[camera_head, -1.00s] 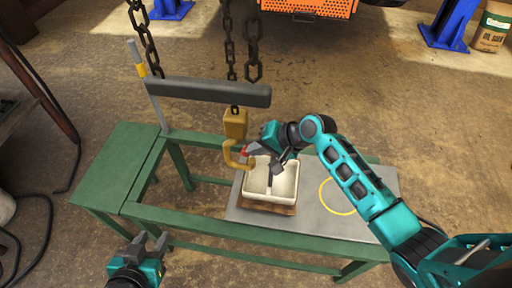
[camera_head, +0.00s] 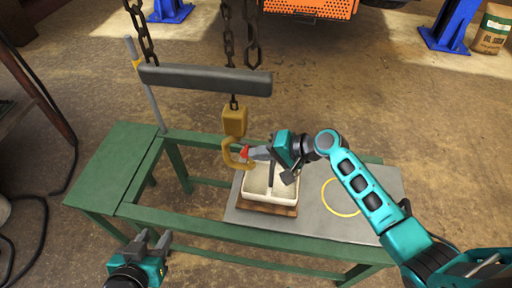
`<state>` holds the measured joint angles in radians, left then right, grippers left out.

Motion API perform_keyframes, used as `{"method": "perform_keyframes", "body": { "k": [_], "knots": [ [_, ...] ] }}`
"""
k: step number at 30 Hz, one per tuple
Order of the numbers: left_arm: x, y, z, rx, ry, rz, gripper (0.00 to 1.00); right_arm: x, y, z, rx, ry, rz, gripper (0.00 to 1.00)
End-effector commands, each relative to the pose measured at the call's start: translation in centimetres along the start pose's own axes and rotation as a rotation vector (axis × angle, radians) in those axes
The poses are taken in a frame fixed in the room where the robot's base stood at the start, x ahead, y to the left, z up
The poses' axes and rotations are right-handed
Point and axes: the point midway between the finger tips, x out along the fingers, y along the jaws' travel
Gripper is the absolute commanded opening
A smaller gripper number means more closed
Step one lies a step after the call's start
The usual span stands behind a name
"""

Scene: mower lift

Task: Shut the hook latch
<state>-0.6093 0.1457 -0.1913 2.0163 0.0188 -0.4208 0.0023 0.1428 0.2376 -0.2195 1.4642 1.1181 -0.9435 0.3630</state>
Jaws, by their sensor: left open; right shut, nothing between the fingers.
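The yellow hook (camera_head: 229,150) hangs on a chain below the grey spreader bar (camera_head: 205,80), its block (camera_head: 235,121) above the curved part. A small red latch (camera_head: 245,152) shows at the hook's mouth. My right gripper (camera_head: 250,154) is shut, with its fingertips at the latch on the hook's right side; whether they touch it is hard to tell. The fingertips partly cover the latch, so its exact position cannot be told. My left gripper (camera_head: 152,238) is open and empty at the lower left, in front of the green bench, away from the hook.
The grey plate (camera_head: 375,193) bears a yellow ring mark (camera_head: 335,208). The green bench frame (camera_head: 180,216) has an open middle. Dark chains (camera_head: 140,30) hang above.

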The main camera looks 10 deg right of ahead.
Motion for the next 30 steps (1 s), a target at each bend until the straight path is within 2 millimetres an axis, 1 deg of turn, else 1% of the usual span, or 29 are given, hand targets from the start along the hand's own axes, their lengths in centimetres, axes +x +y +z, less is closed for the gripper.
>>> {"method": "perform_keyframes", "body": {
  "k": [1, 5, 14, 24, 30],
  "knots": [
    [0.1, 0.1, 0.0, 0.001, 0.003, 0.002, 0.43, 0.2, 0.5, 0.0, 0.001, 0.000, 0.002, 0.00],
    [0.3, 0.2, 0.0, 0.002, 0.004, 0.006, 0.43, 0.7, 1.2, 0.1, 0.000, 0.000, 0.002, 0.00],
    [0.1, 0.3, -0.3, 0.003, 0.006, 0.009, 0.43, 0.6, 0.9, 0.1, -0.001, 0.000, 0.002, 0.00],
    [-0.8, 0.3, -1.7, 0.004, 0.008, 0.008, 0.43, -0.2, -0.3, -0.1, 0.000, 0.000, 0.002, 0.00],
    [-0.7, 0.2, -1.6, 0.004, 0.008, 0.005, 0.43, -0.2, -0.3, -0.1, 0.000, 0.000, 0.002, 0.00]
  ]
}}
